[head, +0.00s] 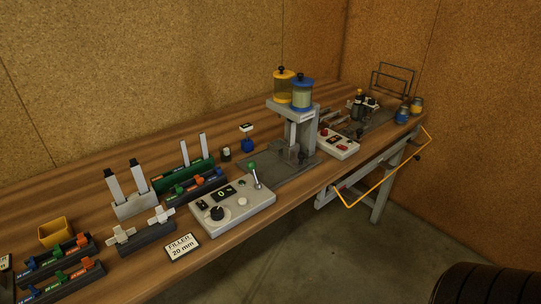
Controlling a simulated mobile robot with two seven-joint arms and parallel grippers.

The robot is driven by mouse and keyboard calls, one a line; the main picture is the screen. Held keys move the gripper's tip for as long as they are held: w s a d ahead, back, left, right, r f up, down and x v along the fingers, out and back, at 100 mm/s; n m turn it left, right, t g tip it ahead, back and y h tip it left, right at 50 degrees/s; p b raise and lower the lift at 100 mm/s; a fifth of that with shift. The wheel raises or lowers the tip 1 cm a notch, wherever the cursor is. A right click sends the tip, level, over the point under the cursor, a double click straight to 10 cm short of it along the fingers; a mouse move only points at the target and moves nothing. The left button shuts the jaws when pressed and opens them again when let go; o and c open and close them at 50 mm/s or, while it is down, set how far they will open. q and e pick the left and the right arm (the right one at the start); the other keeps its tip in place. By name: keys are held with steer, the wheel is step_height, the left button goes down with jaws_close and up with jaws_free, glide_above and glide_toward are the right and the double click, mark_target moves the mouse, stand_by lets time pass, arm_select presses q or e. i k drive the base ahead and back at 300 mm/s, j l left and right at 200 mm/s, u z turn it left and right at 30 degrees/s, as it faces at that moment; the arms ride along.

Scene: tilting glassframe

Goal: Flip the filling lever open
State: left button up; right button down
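A metal lever (256,178) with a green knob stands up from the back right part of a light grey control box (266,201) on the workbench. It leans slightly to the left. The box also carries a black dial, a small display with a green digit and white buttons. A sign (182,247) reading "FILLER 20 mm" stands at its front left. Behind the box is a grey filling machine (308,135) with a yellow-lidded and a blue-lidded container on top. Neither of my grippers is in view.
The wooden bench (232,134) runs along a chipboard wall. Racks with coloured levers and a yellow bin (55,232) stand left of the box. A second control box (338,147) is farther right. A yellow frame (390,182) sticks out from the bench's front edge. Open floor lies in front.

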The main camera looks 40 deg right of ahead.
mark_target(251, 165)
steer(key=l, duration=1.65)
steer(key=i, duration=0.05)
